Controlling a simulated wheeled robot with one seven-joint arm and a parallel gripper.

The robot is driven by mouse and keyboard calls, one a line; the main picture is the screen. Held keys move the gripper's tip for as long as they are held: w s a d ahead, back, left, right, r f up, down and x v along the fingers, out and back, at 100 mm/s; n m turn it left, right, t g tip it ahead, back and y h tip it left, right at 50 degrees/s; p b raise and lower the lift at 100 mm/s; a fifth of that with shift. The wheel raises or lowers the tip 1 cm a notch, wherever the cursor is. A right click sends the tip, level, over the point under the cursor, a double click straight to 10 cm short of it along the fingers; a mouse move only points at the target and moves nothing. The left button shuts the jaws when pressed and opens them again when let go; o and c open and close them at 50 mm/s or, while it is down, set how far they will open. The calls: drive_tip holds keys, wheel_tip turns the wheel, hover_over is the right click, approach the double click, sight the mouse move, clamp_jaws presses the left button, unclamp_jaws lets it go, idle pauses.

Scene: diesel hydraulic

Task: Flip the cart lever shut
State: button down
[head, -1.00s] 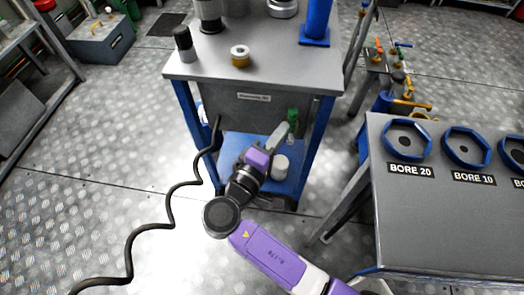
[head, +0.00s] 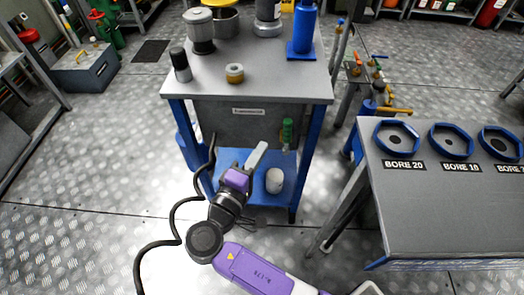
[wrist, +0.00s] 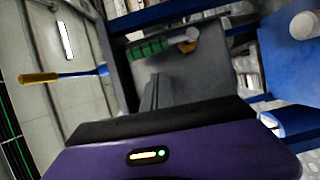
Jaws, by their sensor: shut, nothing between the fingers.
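The cart lever has a green ribbed handle (head: 287,133) and stands roughly upright on the cart's grey front panel, towards its right side. In the wrist view the green handle (wrist: 150,49) lies beyond the fingertips, with a brass-coloured round part at its end. My gripper (head: 259,152) is in front of the cart, left of and a little below the handle, with a visible gap between them. Its grey fingers (wrist: 155,92) are together and hold nothing. The lever's lower mount is too small to make out in the head view.
The cart's grey top (head: 270,82) carries several cylinders. A white cylinder (head: 274,181) stands on its blue lower shelf. A bench with blue rings (head: 396,137) is at the right. A black hose (head: 181,226) runs left of my arm. Open floor lies at the left.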

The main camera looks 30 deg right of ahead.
drive_tip(key=v, duration=0.8)
drive_tip(key=shift+s+p, duration=0.2)
drive_tip(key=shift+p, duration=0.25)
drive_tip(key=shift+a+f, duration=0.15)
